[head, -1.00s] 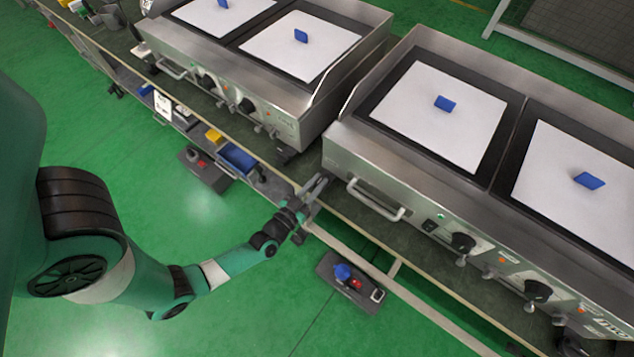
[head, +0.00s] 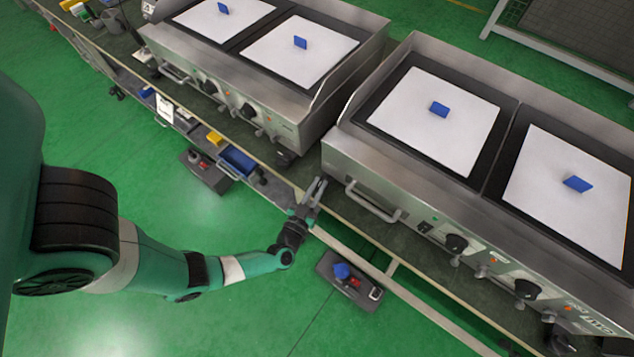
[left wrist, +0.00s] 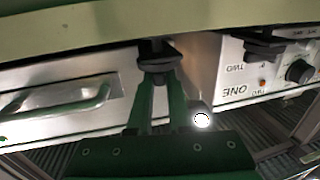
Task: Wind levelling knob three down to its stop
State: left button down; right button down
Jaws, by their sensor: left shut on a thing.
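In the left wrist view, which shows the scene upside down, my left gripper (left wrist: 155,80) is shut on a dark levelling knob (left wrist: 157,62). The knob sits between the bench edge and the underside of a steel griddle (left wrist: 100,75). In the head view my left gripper (head: 317,186) is at the bench's front edge, by the near left corner of the right-hand griddle (head: 335,165). The knob is hidden there. I cannot read a number on it. My right gripper is not in view.
A second dark foot (left wrist: 265,46) shows under the neighbouring griddle (head: 270,125). A bar handle (head: 372,202) juts from the right griddle's front, near my gripper. A control box (head: 348,280) with blue and red buttons is below the bench edge.

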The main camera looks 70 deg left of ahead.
pick_arm(q)
jog(key=shift+w+d+r+n+g+y, duration=0.25)
jog(key=shift+n+g+y, duration=0.15)
jog(key=shift+g, duration=0.1)
jog(key=shift+w+f+n+g+y, duration=0.1)
jog(key=shift+f+n+g+y, duration=0.1)
jog(key=shift+n+g+y, duration=0.3)
jog(key=n+g, duration=0.1)
jog(key=n+g+y+b, duration=0.1)
jog(key=g+y, duration=0.1)
jog(key=g, duration=0.1)
jog(key=shift+w+d+f+n+b, duration=0.1)
jog(key=shift+w+f+n+b, duration=0.05)
jog(key=shift+f+n+b, duration=0.2)
jog(key=n+g+b, duration=0.1)
jog(key=g, duration=0.1)
jog(key=n+g+y+b, duration=0.1)
jog(key=g+b, duration=0.1)
jog(key=n+g+b, duration=0.2)
jog(key=shift+w, duration=0.35)
jog(key=shift+w+r+n+g+b, duration=0.1)
jog(key=shift+r+n+g+b, duration=0.05)
jog(key=shift+n+g+b, duration=0.45)
jog(key=shift+w+r+n+g+b, duration=0.1)
jog(key=shift+n+g+b, duration=0.25)
jog(key=shift+g+b, duration=0.45)
jog(key=shift+g, duration=0.3)
jog(key=c, duration=0.8)
grip_release()
jog(key=shift+c, duration=0.2)
